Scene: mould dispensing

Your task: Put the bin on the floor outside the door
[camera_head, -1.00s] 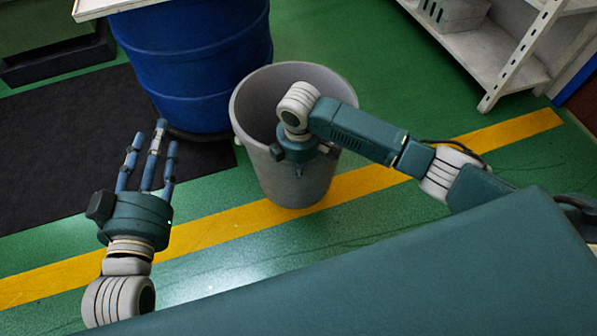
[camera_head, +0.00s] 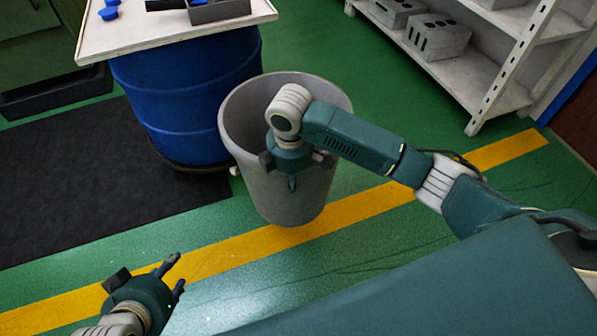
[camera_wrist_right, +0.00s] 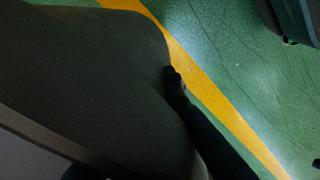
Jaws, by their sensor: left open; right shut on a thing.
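The grey bin (camera_head: 300,195) is upright in the head view, near the middle, above the yellow floor line. Whether its base touches the floor I cannot tell. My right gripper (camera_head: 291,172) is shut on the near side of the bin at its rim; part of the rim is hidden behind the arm. In the right wrist view the bin's dark wall (camera_wrist_right: 90,70) fills the left side, with a finger against it. My left gripper (camera_head: 176,272) is open and empty at the lower left, apart from the bin. The door is not clearly seen.
A blue drum (camera_head: 190,105) under a pale tabletop (camera_head: 125,32) stands just left of the bin. A black mat (camera_head: 90,180) lies at left. A white shelf rack (camera_head: 480,75) with grey blocks stands at upper right. Green floor along the yellow line (camera_head: 380,198) is clear.

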